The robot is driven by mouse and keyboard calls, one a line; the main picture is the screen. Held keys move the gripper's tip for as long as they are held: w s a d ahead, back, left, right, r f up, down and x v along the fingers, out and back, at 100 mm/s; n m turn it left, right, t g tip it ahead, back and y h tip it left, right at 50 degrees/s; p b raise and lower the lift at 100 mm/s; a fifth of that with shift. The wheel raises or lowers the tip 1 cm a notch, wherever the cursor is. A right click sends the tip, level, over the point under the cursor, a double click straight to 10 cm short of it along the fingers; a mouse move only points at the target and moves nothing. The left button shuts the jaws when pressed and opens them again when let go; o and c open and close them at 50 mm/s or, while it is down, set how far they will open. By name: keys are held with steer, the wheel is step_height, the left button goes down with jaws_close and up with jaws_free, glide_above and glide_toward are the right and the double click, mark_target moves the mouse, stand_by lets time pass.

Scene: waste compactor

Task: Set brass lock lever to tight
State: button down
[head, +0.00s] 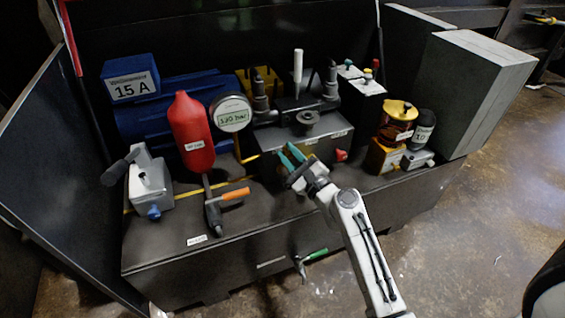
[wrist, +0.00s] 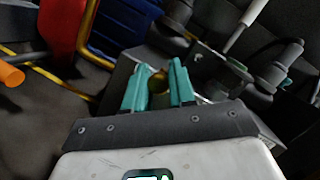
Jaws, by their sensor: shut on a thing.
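My gripper (head: 289,156) is at the front face of the dark grey valve block (head: 318,142), in the middle of the machine. Its teal fingers straddle a small brass-coloured piece, the brass lock lever (wrist: 157,86), seen between them in the wrist view (wrist: 158,67). The gripper is shut on it. Most of the lever is hidden by the fingers, so its setting cannot be read. In the head view the lever is hidden behind the gripper.
A red accumulator (head: 191,135) and a round gauge (head: 231,113) stand left of the block. An orange-handled valve (head: 235,194) lies left of my gripper. A red knob (head: 341,155) is close on the right. A green-handled lever (head: 316,254) sticks out below the bench edge.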

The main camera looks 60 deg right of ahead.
steer(key=shift+s+d+f+m+h+b, duration=0.3)
steer(key=shift+s+d+m+b, duration=0.15)
steer(key=shift+m, duration=0.5)
steer(key=shift+s+d+f+m+h+b, duration=0.15)
steer(key=shift+s+d+m+h+b, duration=0.15)
steer(key=shift+d+m, duration=0.45)
steer(key=shift+a+m, duration=0.2)
steer(key=shift+m, duration=0.1)
steer(key=c, duration=1)
jaws_free()
steer(key=shift+w, duration=0.15)
steer(key=shift+a, duration=0.1)
steer(key=b+v, duration=0.1)
steer(key=v, duration=0.9)
steer(key=shift+s+f+b, duration=0.15)
steer(key=shift+s+b, duration=0.25)
steer(key=shift+a, duration=0.1)
